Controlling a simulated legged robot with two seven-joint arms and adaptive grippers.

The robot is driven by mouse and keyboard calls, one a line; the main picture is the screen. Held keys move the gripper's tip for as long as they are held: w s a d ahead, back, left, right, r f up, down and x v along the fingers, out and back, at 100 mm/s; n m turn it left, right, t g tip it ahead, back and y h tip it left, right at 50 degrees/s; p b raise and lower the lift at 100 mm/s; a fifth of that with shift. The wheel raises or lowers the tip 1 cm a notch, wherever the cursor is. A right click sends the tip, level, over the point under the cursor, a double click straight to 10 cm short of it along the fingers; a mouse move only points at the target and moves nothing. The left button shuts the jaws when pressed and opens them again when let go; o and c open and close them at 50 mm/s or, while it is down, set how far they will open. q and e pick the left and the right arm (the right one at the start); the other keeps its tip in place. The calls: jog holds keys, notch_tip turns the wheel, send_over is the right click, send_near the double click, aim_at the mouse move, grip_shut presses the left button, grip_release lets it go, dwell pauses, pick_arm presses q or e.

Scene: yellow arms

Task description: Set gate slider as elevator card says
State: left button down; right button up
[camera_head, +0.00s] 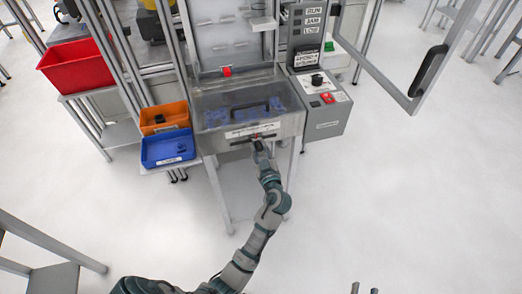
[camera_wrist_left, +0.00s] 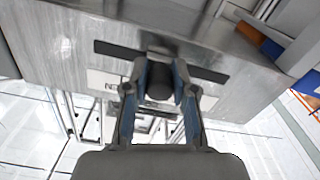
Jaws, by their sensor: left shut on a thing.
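The gate slider is a dark knob (camera_wrist_left: 159,82) in a dark horizontal slot (camera_wrist_left: 118,50) on the front of a grey metal hopper (camera_head: 295,124). My left gripper (camera_head: 260,146) reaches the hopper front. In the left wrist view its fingers (camera_wrist_left: 160,88) are shut on the knob, one on each side, near the middle of the slot. A white label (camera_head: 252,130) is above the slot; its text is too small to read. A card with black print (camera_head: 307,58) is on the control box; I cannot read it surely.
The grey control box (camera_head: 328,127) with a black knob and red switch stands right of the hopper. Blue (camera_head: 169,149), orange (camera_head: 164,118) and red (camera_head: 77,66) bins are at left. An open framed door (camera_head: 410,100) hangs at right. The floor in front is clear.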

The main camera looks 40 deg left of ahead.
pick_arm(q)
jog(key=shift+s+a+r, duration=0.3)
jog(key=shift+a+r, duration=0.1)
jog(key=shift+a, duration=0.25)
jog(key=c, duration=1.1)
grip_release()
jog(key=shift+a, duration=0.1)
jog(key=shift+c, duration=0.2)
jog(key=shift+o, duration=1)
jog(key=shift+w+f, duration=0.2)
jog(key=shift+w, duration=0.05)
pick_arm(e)
jog(key=shift+a, duration=0.45)
